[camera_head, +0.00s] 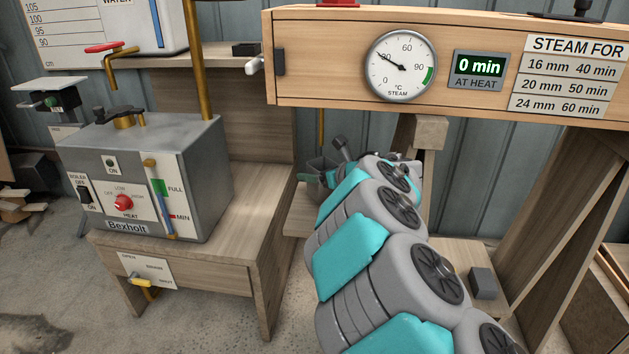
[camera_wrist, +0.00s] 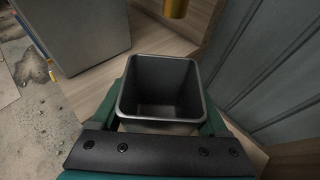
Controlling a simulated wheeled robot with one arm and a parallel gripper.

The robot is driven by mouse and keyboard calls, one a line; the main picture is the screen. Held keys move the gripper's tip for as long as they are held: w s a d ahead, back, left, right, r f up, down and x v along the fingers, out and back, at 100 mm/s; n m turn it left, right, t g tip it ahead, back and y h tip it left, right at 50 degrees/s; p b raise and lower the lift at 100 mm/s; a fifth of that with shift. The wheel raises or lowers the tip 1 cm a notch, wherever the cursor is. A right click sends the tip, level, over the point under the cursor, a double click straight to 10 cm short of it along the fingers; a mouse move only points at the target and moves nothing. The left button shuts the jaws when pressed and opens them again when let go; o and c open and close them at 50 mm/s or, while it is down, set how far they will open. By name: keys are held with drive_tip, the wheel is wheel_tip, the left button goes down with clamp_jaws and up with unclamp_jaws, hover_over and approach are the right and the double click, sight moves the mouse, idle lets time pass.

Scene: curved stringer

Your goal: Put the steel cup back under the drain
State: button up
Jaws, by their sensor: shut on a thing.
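The steel cup is a dark grey, square, open-topped container, seen from above in the wrist view (camera_wrist: 160,85); it looks empty. My gripper (camera_wrist: 162,100) is shut on it, with a green finger along each side. In the head view the cup (camera_head: 318,165) shows small beyond my arm, partly hidden by it. A thin brass pipe, which looks like the drain (camera_head: 321,128), hangs below the steam box (camera_head: 335,88). The wrist view shows a brass pipe end (camera_wrist: 175,8) beyond the cup's far rim, not over its opening. I cannot tell the cup's height above the wood.
The grey boiler (camera_head: 150,180) stands on a wooden bench (camera_head: 245,225) to the left. A low wooden shelf (camera_head: 300,222) is below the cup. A trestle leg (camera_head: 430,150) stands close to the right of my gripper. A blue-grey wall is behind.

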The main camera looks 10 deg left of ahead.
drive_tip(key=shift+w+a+f, duration=0.15)
drive_tip(key=shift+w+a, duration=0.1)
drive_tip(key=shift+w, duration=0.05)
drive_tip(key=shift+f, duration=1.6)
drive_tip(key=shift+f, duration=0.2)
drive_tip(key=o, duration=1.5)
drive_tip(key=shift+o, duration=0.2)
drive_tip(key=shift+r, duration=0.1)
drive_tip(key=shift+r, duration=0.2)
drive_tip(key=shift+s+d, duration=0.2)
drive_tip(key=shift+d, duration=0.05)
drive_tip(key=v, duration=1.1)
drive_tip(key=shift+b, duration=0.45)
